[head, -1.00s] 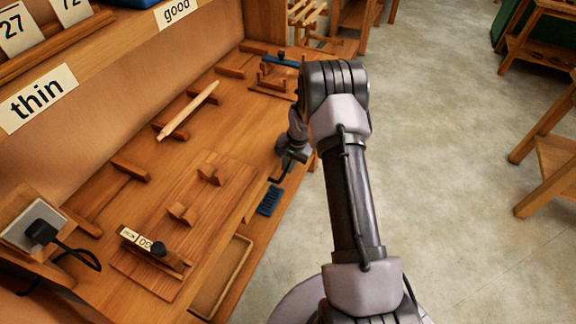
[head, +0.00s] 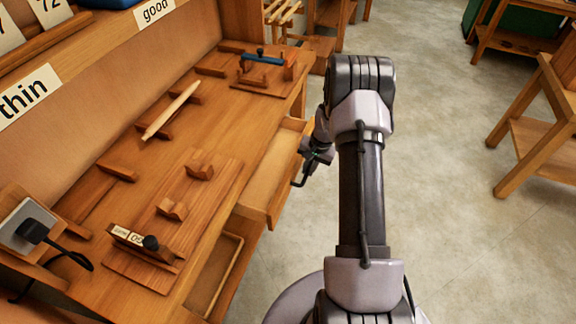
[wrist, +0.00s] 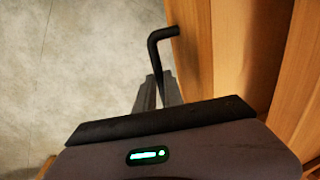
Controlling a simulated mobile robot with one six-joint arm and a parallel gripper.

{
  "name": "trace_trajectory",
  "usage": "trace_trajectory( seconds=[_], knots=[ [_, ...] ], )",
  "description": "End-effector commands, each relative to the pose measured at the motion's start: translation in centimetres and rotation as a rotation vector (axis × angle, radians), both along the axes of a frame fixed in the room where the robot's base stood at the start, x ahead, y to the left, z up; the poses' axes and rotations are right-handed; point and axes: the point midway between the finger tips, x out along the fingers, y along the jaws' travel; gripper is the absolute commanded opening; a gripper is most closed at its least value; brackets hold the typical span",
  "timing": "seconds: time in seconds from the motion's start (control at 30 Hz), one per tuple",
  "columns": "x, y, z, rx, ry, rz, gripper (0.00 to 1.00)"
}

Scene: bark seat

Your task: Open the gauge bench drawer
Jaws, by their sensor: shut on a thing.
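The gauge bench (head: 225,130) is wooden and runs along the left of the head view. Its drawer (head: 268,172) stands partly pulled out from under the top, with bare wood showing inside. The dark bent handle (head: 297,183) is on the drawer's front; in the wrist view the black handle (wrist: 161,42) bends beside the wooden front. My gripper (head: 312,163) is at the drawer front, shut on the handle. In the wrist view the narrow gripper fingers (wrist: 158,92) meet at the handle's lower end. The drawer's far part is hidden under the bench top.
On the bench are a pale tapered rod (head: 171,110) on supports, a wooden fixture board (head: 215,190) and a blue-topped fixture (head: 262,60). A shallow open tray (head: 238,245) is below, nearer me. The floor (head: 440,150) is clear right of my arm; a wooden stand (head: 540,130) is at far right.

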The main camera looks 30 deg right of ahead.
Motion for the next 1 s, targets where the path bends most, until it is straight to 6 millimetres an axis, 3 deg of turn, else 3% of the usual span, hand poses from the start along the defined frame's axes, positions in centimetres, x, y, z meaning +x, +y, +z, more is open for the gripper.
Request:
trace_trajectory(
  seconds=[0.2,0.4,0.9,0.93,1.0],
  knots=[
    [-3.9,-2.9,-0.1,0.002,0.002,-0.004,0.0],
    [-5.8,-4.4,-0.1,0.002,0.001,-0.001,0.0],
    [-6.4,-4.9,0.0,0.002,0.001,0.0,0.0],
    [-6.4,-4.9,0.0,0.002,0.001,0.0,0.18],
    [-6.4,-4.9,0.0,0.001,0.001,0.0,0.22]
  ],
)
